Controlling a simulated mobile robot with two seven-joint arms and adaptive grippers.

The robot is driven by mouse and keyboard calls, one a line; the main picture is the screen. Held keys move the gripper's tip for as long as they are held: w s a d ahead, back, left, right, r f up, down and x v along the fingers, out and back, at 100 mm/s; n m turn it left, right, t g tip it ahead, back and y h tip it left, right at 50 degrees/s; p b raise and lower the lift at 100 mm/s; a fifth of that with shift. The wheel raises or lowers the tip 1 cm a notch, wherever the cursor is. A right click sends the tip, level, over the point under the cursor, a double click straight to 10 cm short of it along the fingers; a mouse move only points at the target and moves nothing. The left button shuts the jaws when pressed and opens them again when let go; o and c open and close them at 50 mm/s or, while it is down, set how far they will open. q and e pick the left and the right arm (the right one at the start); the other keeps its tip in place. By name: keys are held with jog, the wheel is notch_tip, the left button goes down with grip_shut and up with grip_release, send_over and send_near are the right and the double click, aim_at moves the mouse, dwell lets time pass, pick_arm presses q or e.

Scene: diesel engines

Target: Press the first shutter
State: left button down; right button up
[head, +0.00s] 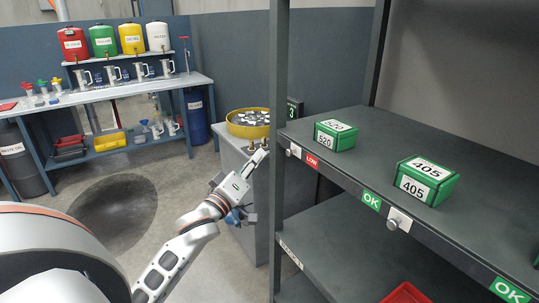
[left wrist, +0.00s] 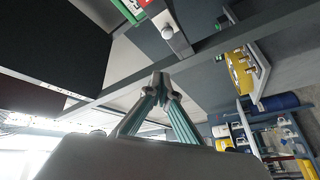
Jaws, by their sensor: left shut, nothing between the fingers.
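The shelf front edge carries a metal shutter plate with a round knob (head: 295,150) at its left end, beside a red LOW label (head: 312,161). It also shows in the left wrist view as a plate with a knob (left wrist: 167,32). A second metal shutter with a knob (head: 397,220) sits farther right, beside a green OK label (head: 371,201). My left gripper (head: 258,156) is shut and empty, left of the shelf post and apart from the first shutter. Its closed fingertips (left wrist: 163,84) point toward the shelf edge in the left wrist view. My right gripper is out of view.
A dark shelf post (head: 279,100) stands between my left gripper and the shelf front. Green boxes 520 (head: 335,135) and 405 (head: 426,181) stand on the shelf. A yellow round tray (head: 246,124) is on a grey cabinet behind my gripper. A red bin (head: 407,293) is below.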

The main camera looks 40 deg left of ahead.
aim_at(292, 152)
pick_arm(q)
jog(key=d+x, duration=0.1)
jog(key=x, duration=0.8)
jog(key=d+f, duration=0.2)
jog(key=f, duration=0.1)
jog(key=shift+s, duration=0.1)
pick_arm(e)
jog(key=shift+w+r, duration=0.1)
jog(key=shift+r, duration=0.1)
